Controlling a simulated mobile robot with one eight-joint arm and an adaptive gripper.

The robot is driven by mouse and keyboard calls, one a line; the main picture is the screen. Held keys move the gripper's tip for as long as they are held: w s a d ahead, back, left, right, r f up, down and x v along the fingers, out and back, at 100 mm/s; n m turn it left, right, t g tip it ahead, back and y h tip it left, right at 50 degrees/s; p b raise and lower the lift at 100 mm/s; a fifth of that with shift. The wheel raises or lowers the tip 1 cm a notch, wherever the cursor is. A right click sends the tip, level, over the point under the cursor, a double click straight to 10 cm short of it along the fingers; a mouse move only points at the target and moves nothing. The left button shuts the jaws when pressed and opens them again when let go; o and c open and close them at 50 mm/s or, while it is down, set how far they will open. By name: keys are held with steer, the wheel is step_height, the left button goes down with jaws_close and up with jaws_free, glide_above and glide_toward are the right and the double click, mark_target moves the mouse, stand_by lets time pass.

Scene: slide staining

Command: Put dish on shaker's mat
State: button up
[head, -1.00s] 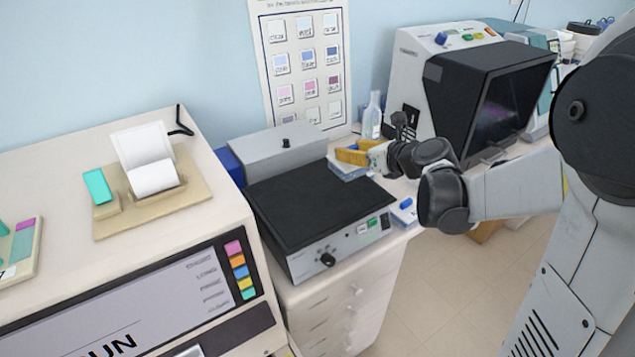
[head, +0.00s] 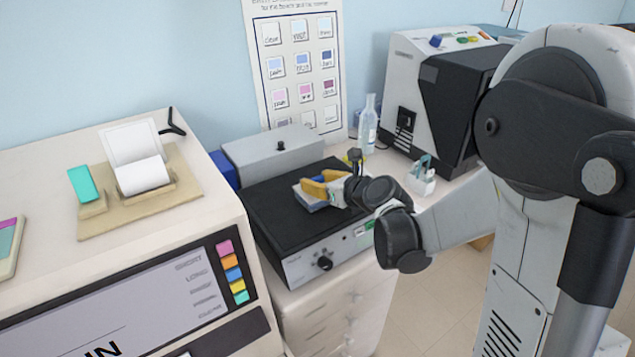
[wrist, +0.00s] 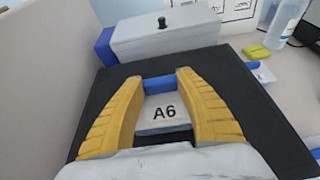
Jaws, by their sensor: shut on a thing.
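The shaker (head: 290,260) is a grey box with a knob and a black mat (head: 262,205) on top. The dish (head: 309,201) is pale with a blue part, and it shows in the wrist view (wrist: 160,112) with the label "A6". My gripper (head: 325,183) has yellow fingers and is shut on the dish, with one finger on each side of it. In the wrist view my gripper (wrist: 160,95) and the dish are over the black mat (wrist: 235,75), inside its edges. I cannot tell whether the dish touches the mat.
A grey lidded box (head: 275,153) stands behind the mat, with a blue block (head: 223,168) beside it. A clear bottle (head: 368,125) and a small white rack (head: 421,178) stand to the right. A large cream machine (head: 110,250) is at the left.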

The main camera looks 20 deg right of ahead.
steer(key=shift+f, duration=0.15)
steer(key=o, duration=1.3)
